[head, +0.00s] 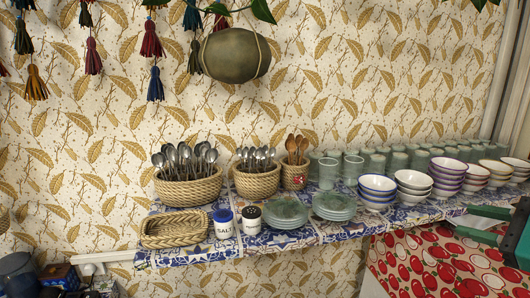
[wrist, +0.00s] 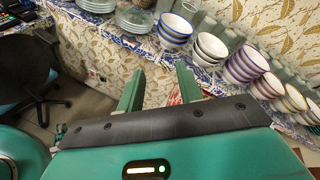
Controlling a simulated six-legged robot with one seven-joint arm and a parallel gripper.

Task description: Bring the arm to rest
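My gripper (wrist: 160,72) shows in the wrist view with its two green fingers spread apart and nothing between them. In the head view, the gripper (head: 478,222) is at the right edge, in front of the shelf (head: 330,230) and the red apple-patterned cloth (head: 430,265). Its fingers point left there and are below the bowls. Most of my arm is outside the head view.
The shelf holds stacked bowls (head: 377,190), plates (head: 334,205), glasses (head: 328,172), spoon baskets (head: 188,190), an empty basket (head: 175,230) and salt (head: 223,223). A gourd (head: 236,55) hangs above. A dark chair (wrist: 50,95) stands left in the wrist view.

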